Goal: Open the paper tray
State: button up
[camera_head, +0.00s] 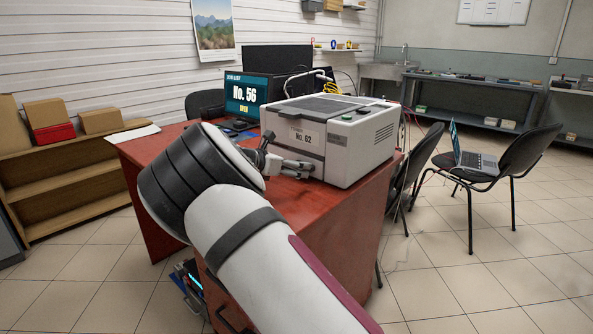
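A white and grey box-shaped machine (360,140) labelled "No. 62" stands on the right part of the red desk (345,205). Its front face is turned toward the left of the picture. A paper tray cannot be made out clearly; the lower front of the machine is partly covered by my gripper. My gripper (303,168) is at the lower front of the machine, with its fingers pointing right toward it. The fingers are small in the picture, and I cannot tell whether they touch the machine or hold anything. My arm fills the lower middle of the view.
A monitor (248,97) showing "No. 56" stands on the desk behind the machine. A wooden shelf (75,185) with boxes is at the left. Black chairs stand to the right, one holding a laptop (475,155). Tiled floor at the lower right is free.

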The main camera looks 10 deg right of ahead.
jog(key=shift+x, duration=1.5)
